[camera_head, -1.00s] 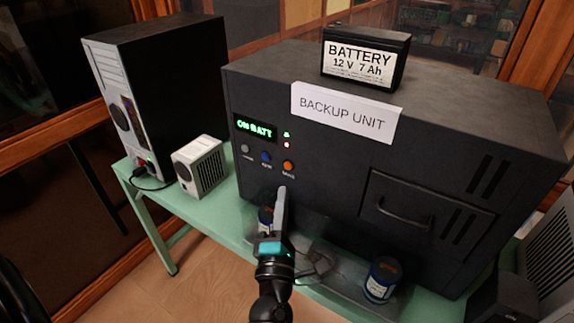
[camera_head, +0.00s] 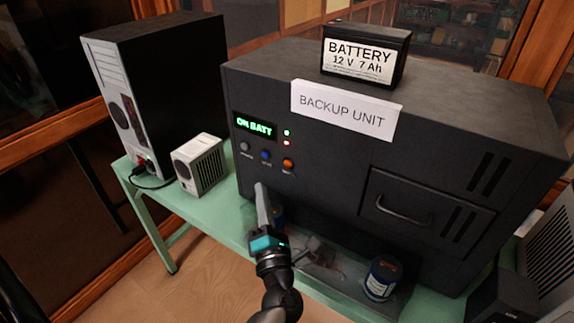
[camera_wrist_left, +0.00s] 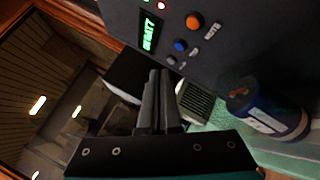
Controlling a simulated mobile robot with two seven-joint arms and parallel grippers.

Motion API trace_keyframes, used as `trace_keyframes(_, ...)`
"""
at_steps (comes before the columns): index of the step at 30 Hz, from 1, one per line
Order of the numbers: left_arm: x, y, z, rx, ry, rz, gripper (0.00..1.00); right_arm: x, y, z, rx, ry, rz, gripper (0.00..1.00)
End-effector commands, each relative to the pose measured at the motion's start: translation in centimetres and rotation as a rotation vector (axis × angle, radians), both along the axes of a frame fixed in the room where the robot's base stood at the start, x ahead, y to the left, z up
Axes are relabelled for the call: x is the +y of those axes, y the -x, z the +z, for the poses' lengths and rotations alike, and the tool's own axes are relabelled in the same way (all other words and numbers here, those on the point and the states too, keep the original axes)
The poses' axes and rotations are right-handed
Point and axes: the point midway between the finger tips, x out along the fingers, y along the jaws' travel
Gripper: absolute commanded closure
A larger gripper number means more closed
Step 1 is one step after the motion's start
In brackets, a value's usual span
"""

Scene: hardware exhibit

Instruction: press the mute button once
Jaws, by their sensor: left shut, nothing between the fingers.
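The backup unit (camera_head: 330,165) is a large dark box with a lit display reading ON BATT (camera_head: 255,126). Below the display is a row of three buttons: grey (camera_head: 244,146), blue (camera_head: 265,155) and orange (camera_head: 288,164). In the left wrist view the orange button (camera_wrist_left: 193,20) has the label MUTE beside it, so it is the mute button. My left gripper (camera_head: 261,187) is shut and empty. Its fingertips are below the button row, left of the orange button, and appear apart from the panel. They also show in the left wrist view (camera_wrist_left: 160,75). My right gripper is not in view.
A battery (camera_head: 366,55) and a BACKUP UNIT sign (camera_head: 344,110) are on the unit. A blue can (camera_head: 382,278) stands in front at right; another (camera_wrist_left: 268,112) is near the left gripper. A small grey box (camera_head: 200,165) and black tower (camera_head: 165,80) stand left on the green table.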

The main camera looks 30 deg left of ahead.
Motion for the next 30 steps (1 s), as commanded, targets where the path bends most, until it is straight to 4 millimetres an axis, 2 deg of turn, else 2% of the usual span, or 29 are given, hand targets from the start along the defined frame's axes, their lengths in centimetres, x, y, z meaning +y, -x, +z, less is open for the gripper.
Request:
trace_keyframes(9,-0.4,-4.7,-0.1,-0.002,0.002,-0.002,1.00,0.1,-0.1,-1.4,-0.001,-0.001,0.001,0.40)
trace_keyframes(15,-0.5,-6.5,-0.1,-0.001,0.001,0.000,1.00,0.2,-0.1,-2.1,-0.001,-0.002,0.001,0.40)
trace_keyframes(30,-0.6,-7.1,0.0,0.000,0.000,-0.001,1.00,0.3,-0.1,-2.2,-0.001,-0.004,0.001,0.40)
